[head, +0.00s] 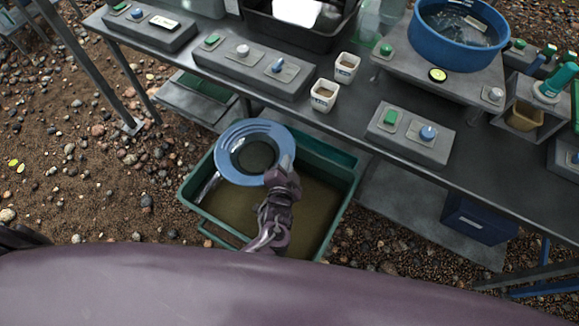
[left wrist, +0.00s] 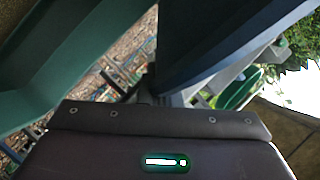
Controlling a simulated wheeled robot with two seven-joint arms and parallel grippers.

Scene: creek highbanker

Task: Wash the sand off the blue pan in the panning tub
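The blue pan (head: 229,143) is over the green panning tub (head: 335,222), near the tub's far side. Its dark centre faces up, and I cannot tell whether sand lies there. The tub holds murky brown water. My left gripper (head: 284,168) is at the pan's right near rim and looks shut on it. In the left wrist view the pan (left wrist: 225,45) fills the upper middle as a dark blue surface at the gripper, and the tub's green wall (left wrist: 75,55) is at left. I cannot tell whether the pan touches the water. My right gripper is in neither view.
A long grey table (head: 300,95) stands just behind the tub. It carries control boxes (head: 410,135), two small cups (head: 325,95), a black tray (head: 300,30) and a round blue basin (head: 430,45). A dark blue bin (head: 480,220) is under the table. Pebbly ground lies at left.

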